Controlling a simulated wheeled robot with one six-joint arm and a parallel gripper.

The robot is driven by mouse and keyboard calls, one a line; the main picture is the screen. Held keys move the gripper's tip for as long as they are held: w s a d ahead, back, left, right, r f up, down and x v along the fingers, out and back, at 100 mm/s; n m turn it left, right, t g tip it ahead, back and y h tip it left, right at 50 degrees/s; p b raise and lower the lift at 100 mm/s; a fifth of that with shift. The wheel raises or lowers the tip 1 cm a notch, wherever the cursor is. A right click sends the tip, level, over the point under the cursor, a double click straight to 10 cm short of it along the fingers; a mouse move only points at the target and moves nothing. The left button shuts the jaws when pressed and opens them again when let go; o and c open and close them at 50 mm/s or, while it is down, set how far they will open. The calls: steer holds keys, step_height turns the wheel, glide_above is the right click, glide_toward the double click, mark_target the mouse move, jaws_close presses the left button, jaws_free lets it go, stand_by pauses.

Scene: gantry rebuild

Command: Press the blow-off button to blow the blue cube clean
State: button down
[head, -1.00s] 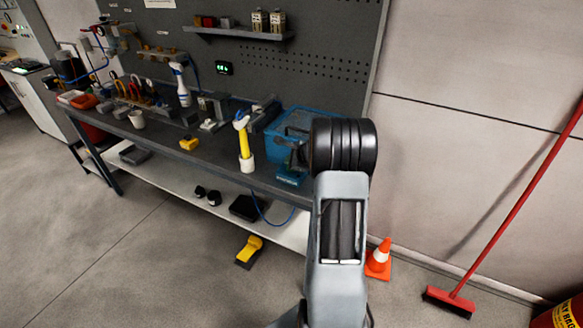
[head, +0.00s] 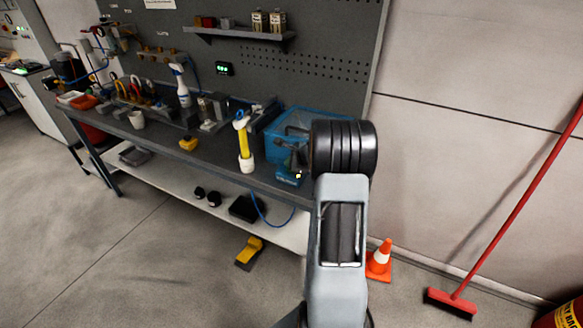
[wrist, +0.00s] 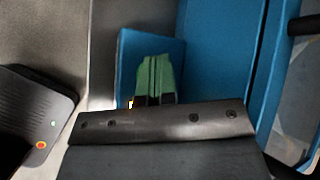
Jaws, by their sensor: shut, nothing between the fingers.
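My gripper (wrist: 155,80) shows in the wrist view with its green fingertips together and nothing between them. The fingertips are over a small blue box (wrist: 127,60), and I cannot tell whether they touch it. A small bright yellow light shows beside them. In the head view the small blue box (head: 287,179) is at the bench's front edge, below a blue see-through bin (head: 285,122); my black wrist hides part of both. The bin's blue wall (wrist: 208,50) also shows in the wrist view. I cannot make out a separate blue cube or the button's face.
A yellow-handled tool (head: 243,140) stands in a white cup left of the bin. The bench (head: 215,160) holds several tools. In the wrist view a dark device (wrist: 35,105) with an orange-lit spot is at left. An orange cone (head: 380,258) and a red broom (head: 510,220) are to the right.

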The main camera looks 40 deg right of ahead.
steer(key=shift+r+p, duration=0.6)
steer(key=shift+r, duration=0.25)
step_height(320, 180, up, 5)
steer(key=p, duration=0.4)
stand_by(0.7)
